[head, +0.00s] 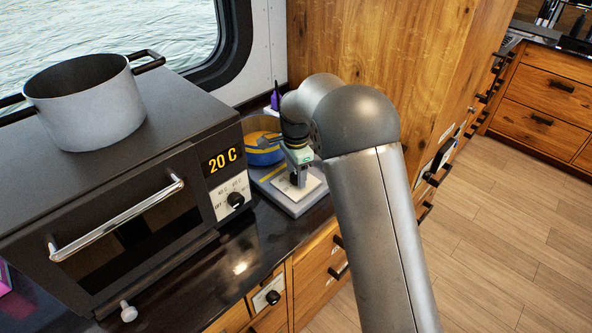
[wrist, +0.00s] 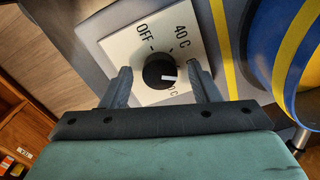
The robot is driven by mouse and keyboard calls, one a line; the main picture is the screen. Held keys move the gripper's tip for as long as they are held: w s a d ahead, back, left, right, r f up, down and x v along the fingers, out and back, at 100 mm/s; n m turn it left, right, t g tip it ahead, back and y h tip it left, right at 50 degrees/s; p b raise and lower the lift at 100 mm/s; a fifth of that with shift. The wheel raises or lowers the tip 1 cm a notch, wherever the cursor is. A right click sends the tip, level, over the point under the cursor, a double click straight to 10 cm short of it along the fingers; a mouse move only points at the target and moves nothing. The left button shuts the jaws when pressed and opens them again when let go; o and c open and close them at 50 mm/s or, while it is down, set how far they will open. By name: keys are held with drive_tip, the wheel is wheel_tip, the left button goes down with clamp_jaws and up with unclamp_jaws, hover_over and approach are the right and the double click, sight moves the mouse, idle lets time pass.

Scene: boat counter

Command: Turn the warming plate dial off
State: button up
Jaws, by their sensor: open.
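The warming plate dial (wrist: 160,70) is a round black knob on a white label panel (wrist: 125,50), seen in the wrist view. The labels OFF and 40 C are readable; a third, ending in "0 C", is partly hidden below the knob. The dial's white mark points right, toward that third label and away from OFF. My gripper (wrist: 161,76) is open, one finger on each side of the dial, with gaps visible. In the head view my gripper (head: 297,172) points down over the grey warming plate (head: 312,203), largely hiding the dial.
A blue and yellow round container (head: 262,148) stands beside my gripper. A black oven (head: 105,205) with a 20 C display, its own dial (head: 235,199) and a pot (head: 85,105) on top is at left. A wooden wall (head: 390,50) rises behind.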

drive_tip(key=c, duration=1)
